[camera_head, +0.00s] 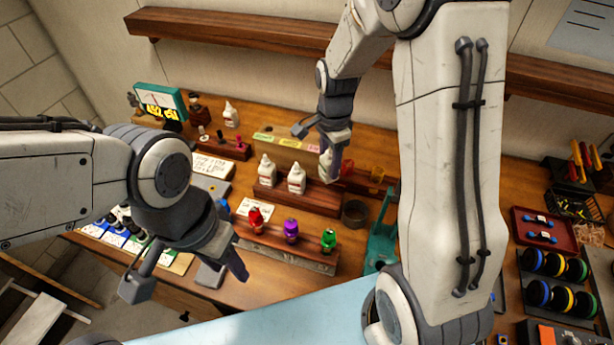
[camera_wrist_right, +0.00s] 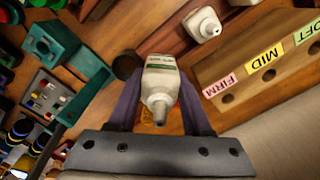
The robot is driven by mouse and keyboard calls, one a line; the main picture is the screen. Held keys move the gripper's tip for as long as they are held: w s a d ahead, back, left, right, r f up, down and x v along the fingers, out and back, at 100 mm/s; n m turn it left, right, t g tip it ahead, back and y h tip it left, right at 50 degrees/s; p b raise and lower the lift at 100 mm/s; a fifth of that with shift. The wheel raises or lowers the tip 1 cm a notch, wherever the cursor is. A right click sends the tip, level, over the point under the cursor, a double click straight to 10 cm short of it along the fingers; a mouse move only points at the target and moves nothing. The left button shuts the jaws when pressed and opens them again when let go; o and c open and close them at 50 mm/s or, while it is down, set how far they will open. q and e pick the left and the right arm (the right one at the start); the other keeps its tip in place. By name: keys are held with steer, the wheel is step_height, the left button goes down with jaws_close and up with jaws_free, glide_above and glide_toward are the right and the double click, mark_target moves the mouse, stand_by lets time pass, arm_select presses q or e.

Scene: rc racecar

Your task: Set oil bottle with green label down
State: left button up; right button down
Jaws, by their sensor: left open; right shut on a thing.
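The oil bottle with the green label (camera_wrist_right: 160,76) is white with a narrow nozzle, and the right wrist view shows it between the fingers of my right gripper (camera_wrist_right: 160,110). In the head view, my right gripper (camera_head: 336,142) is shut on this bottle (camera_head: 326,165), at the right end of the wooden bottle rack (camera_head: 318,200). Whether its base touches the rack is hidden. Two similar white bottles (camera_head: 267,170) (camera_head: 297,179) stand on the rack to its left. My left gripper (camera_head: 225,270) is open and empty at the bench's front left.
A wooden block with coloured FIRM, MID and SOFT labels (camera_head: 290,148) stands behind the rack. Red, purple and green capped items (camera_head: 291,231) sit on a front rack. A dark round cup (camera_head: 355,213) and a teal stand (camera_head: 381,240) are to the right.

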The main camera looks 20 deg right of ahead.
mark_target(329, 173)
step_height(329, 173, down, 4)
steer(key=shift+d+r+p, duration=0.1)
steer(key=shift+p, duration=0.25)
step_height(329, 173, down, 3)
steer(key=shift+s+f+p, duration=0.1)
steer(key=shift+f+p, duration=0.05)
steer(key=shift+p, duration=0.25)
steer(key=shift+f, duration=0.55)
steer(key=shift+f, duration=0.25)
steer(key=shift+c, duration=1.7)
jaws_free()
steer(key=shift+r, duration=0.1)
steer(key=shift+r, duration=0.1)
